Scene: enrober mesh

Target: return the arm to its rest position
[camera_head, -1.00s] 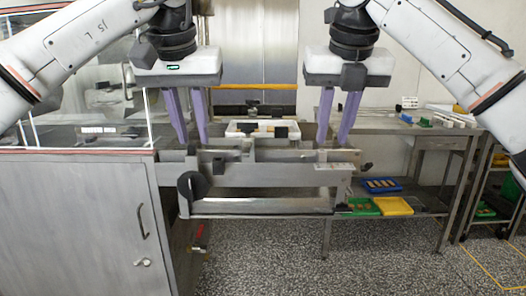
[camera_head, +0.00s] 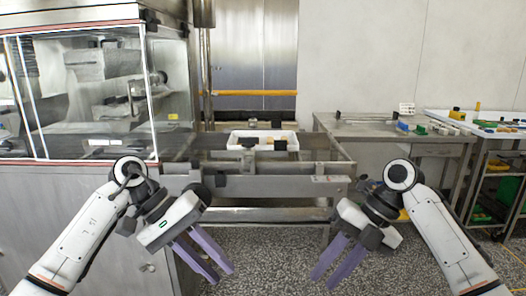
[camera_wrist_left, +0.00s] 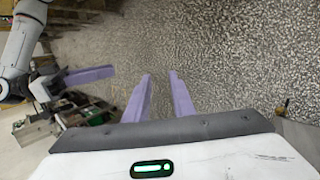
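My left gripper (camera_head: 226,276) hangs low in front of the machine, its purple fingers apart with nothing between them. In the left wrist view the left gripper (camera_wrist_left: 160,80) shows both fingers spread over bare speckled floor. My right gripper (camera_head: 322,282) is lowered at the right, its purple fingers angled down to the left. A gap shows between its fingers and they hold nothing that I can see. It also shows at the left of the left wrist view (camera_wrist_left: 88,76).
A steel frame (camera_head: 250,186) of the machine stands behind the grippers, with a white tray (camera_head: 236,140) holding dark items on it. A glass-sided cabinet (camera_head: 60,200) is at the left. A steel table (camera_head: 375,130) with small items stands at the right. The floor between my arms is clear.

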